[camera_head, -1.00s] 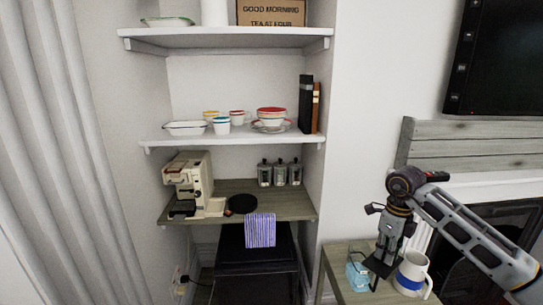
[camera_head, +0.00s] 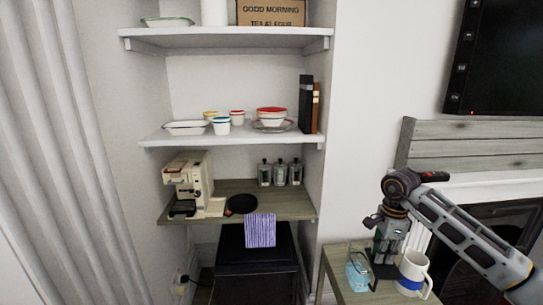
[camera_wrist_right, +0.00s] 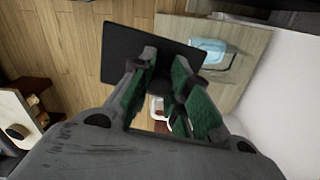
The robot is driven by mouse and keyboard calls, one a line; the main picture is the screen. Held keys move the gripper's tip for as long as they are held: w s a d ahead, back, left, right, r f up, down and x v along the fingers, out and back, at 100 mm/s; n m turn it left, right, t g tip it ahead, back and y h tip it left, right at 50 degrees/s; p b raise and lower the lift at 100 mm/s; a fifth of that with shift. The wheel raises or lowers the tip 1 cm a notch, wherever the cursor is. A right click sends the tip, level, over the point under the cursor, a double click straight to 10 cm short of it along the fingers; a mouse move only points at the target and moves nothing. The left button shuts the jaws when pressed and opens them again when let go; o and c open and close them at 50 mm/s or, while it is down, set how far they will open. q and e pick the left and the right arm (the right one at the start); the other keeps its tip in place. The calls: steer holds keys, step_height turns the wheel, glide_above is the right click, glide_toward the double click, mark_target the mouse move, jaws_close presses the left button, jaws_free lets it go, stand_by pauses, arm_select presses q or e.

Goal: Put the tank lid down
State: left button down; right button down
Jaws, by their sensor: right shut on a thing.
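My right gripper (camera_head: 384,258) is shut on a black, flat, rectangular lid (camera_wrist_right: 125,50) and holds it over the side table at the lower right. In the head view the lid (camera_head: 384,270) shows as a thin dark plate between the tank and the mug. The clear light-blue tank (camera_head: 357,275) stands on the table, just left of the gripper. It also shows in the right wrist view (camera_wrist_right: 203,45), beyond the lid. I cannot tell whether the lid touches the table. My left gripper is not in view.
A white mug with a blue band (camera_head: 411,270) stands close right of the gripper on the wooden side table (camera_head: 338,262). A fireplace is at right.

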mark_target(373, 260)
steer(key=n, duration=0.3)
steer(key=f+n, duration=0.1)
steer(key=n, duration=0.1)
steer(key=shift+a, duration=0.35)
steer(key=n, duration=0.2)
steer(key=f+n, duration=0.1)
steer(key=n, duration=0.1)
steer(key=shift+a, duration=0.4)
steer(key=n, duration=0.1)
steer(key=a+f+n, duration=0.1)
steer(key=n, duration=0.1)
steer(key=shift+f, duration=0.2)
steer(key=s+a+f+n, duration=0.3)
steer(key=a+f+n, duration=0.4)
steer(key=a, duration=0.1)
steer(key=shift+f, duration=0.25)
